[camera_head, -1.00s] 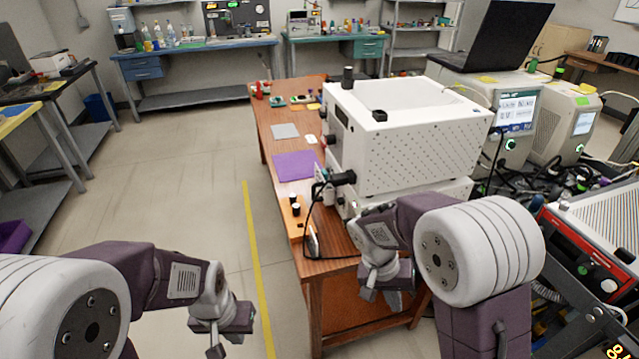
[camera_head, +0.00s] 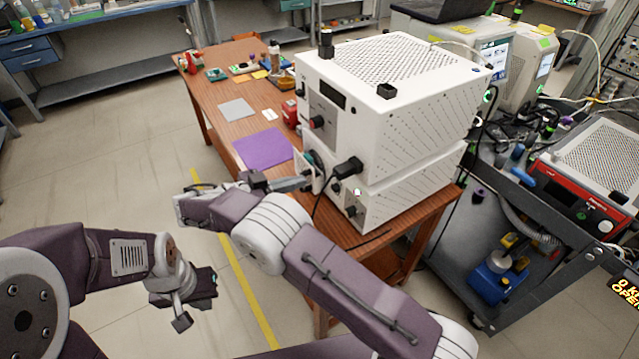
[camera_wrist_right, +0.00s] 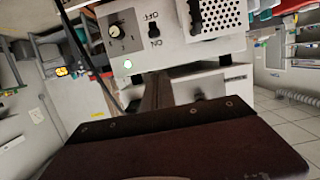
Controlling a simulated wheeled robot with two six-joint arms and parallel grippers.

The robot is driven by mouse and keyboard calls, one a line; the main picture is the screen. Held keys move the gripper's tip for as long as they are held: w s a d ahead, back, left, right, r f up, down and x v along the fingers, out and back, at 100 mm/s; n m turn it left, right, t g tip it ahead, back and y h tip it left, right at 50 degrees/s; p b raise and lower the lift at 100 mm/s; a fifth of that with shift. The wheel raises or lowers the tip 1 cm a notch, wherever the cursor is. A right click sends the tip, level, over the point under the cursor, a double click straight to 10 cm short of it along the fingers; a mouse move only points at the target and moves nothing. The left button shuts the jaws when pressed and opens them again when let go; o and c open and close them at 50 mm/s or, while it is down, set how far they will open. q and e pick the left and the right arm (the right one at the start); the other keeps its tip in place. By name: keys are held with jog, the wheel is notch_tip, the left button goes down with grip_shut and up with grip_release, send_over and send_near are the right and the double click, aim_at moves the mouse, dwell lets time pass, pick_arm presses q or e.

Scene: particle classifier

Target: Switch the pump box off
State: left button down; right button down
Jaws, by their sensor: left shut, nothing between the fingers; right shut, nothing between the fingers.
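Two white boxes are stacked on the wooden table in the head view: a large upper box (camera_head: 415,125) and a lower box (camera_head: 415,192), which has a small pale green light. The right wrist view shows a white panel (camera_wrist_right: 178,50) with a knob, a lit green light and a black switch (camera_wrist_right: 154,16) between OFF and ON marks. The switch's position is unclear. My right gripper (camera_head: 303,181) is shut and empty, pointing right toward the boxes' front; its dark fingers (camera_wrist_right: 157,85) show below the panel, apparently short of the switch. My left gripper (camera_head: 196,303) is shut and empty over the floor.
A black plug and cable (camera_head: 347,168) stick out at the boxes' front near my right gripper. A purple mat (camera_head: 262,149) and a grey sheet (camera_head: 236,109) lie on the table. A cart (camera_head: 560,225) with a red-fronted device stands at the right.

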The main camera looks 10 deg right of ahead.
send_over(335, 188)
jog(key=a, duration=0.2)
notch_tip(335, 188, down, 2)
jog(key=shift+s+a+f+p, duration=0.15)
jog(key=shift+f+p, duration=0.05)
jog(key=shift+f, duration=0.9)
jog(key=shift+s+a+f+p, duration=0.1)
jog(key=shift+s+f+p, duration=0.05)
jog(key=shift+f, duration=0.95)
